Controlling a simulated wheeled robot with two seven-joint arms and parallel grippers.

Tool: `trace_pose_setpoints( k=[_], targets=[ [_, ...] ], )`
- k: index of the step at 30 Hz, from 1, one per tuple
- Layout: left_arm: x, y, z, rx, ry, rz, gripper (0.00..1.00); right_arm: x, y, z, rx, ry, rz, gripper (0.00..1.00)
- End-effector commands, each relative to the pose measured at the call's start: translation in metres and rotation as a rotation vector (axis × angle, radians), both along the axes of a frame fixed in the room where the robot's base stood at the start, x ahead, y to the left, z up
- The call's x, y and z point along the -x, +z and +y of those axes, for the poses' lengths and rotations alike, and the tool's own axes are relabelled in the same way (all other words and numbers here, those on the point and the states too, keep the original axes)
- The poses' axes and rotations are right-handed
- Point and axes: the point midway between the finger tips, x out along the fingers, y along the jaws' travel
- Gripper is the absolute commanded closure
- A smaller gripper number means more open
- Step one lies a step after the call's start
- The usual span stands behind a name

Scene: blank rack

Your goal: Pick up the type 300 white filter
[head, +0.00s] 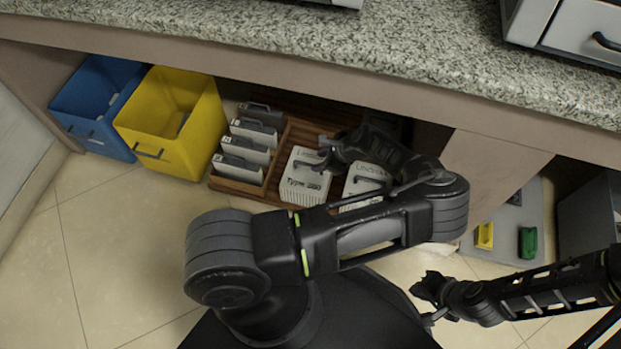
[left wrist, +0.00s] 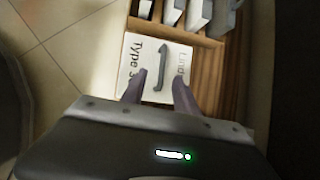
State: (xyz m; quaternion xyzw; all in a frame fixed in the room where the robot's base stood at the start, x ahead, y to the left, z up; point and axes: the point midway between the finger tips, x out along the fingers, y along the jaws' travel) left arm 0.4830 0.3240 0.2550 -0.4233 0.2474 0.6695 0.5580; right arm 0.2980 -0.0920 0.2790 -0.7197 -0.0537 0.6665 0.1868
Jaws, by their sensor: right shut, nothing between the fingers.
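The white filter (head: 303,187) stands in the wooden rack under the counter, its label partly readable as "Type 3..". It also shows in the left wrist view (left wrist: 132,62), with a grey handle (left wrist: 161,68) across its top. My left gripper (head: 324,152) is over the filter's far right part in the head view. In the left wrist view it is open (left wrist: 158,88), one finger on each side of the handle's near end. I cannot tell whether the fingers touch it. My right gripper (head: 428,290) is shut and empty, low at the right, away from the rack.
A second white filter (head: 361,184) stands to the right, partly behind my left arm. Several grey-white units (head: 245,150) fill the rack's left side. Yellow (head: 172,120) and blue (head: 95,105) bins stand further left. The granite counter (head: 330,45) overhangs the rack.

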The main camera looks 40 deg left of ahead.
Motion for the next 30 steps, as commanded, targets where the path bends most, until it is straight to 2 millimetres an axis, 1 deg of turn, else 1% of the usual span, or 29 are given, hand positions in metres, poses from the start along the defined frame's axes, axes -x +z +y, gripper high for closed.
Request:
trace_pose_setpoints(
  k=[5,13,23,26,30],
  targets=[
    [0.001,-0.001,0.000,0.002,0.002,0.000,0.64,0.000,0.000,0.000,0.000,0.000,0.000,1.00],
    [0.001,-0.022,0.013,0.004,0.005,0.000,0.64,-0.001,-0.010,0.000,0.001,-0.001,-0.004,1.00],
    [0.001,-0.024,0.015,0.004,0.004,0.000,0.64,-0.002,-0.010,0.000,0.001,-0.002,-0.005,1.00],
    [0.000,-0.032,0.018,0.005,0.004,0.001,0.64,-0.002,-0.016,0.000,0.001,-0.002,-0.006,1.00],
    [-0.003,-0.051,0.029,0.006,0.007,0.000,0.64,-0.004,-0.029,0.001,0.002,-0.005,-0.012,1.00]
  ],
)
